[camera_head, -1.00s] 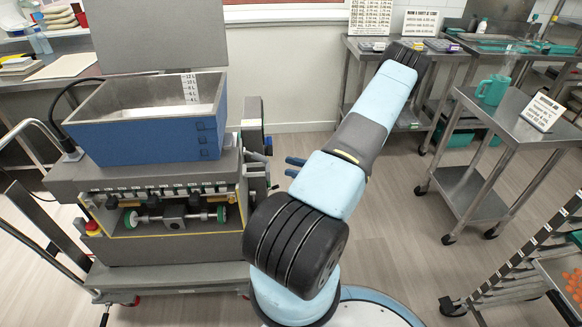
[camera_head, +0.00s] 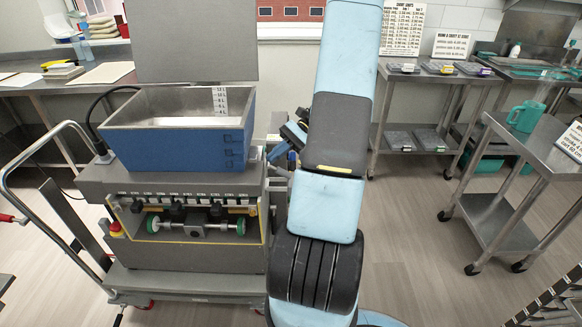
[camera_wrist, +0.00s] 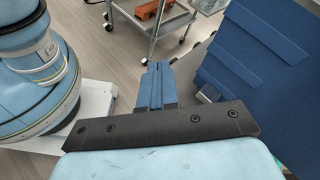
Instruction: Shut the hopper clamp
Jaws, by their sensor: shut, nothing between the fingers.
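The blue hopper (camera_head: 185,145) sits on top of the grey depositor (camera_head: 180,240), with its tall grey lid (camera_head: 192,42) standing up behind it. My gripper (camera_head: 279,153) is just right of the hopper, partly behind my arm. In the wrist view my gripper (camera_wrist: 156,82) is shut and empty, its two blue fingers side by side. The blue hopper wall (camera_wrist: 262,50) fills the upper right of that view, apart from the fingers. I cannot clearly make out the hopper clamp; my arm covers part of the machine's right side.
A cart handle (camera_head: 40,165) stands left of the depositor. A steel trolley with a teal jug (camera_head: 525,116) stands at the right, and a steel table (camera_head: 440,72) at the back. The floor between the depositor and the trolley is clear.

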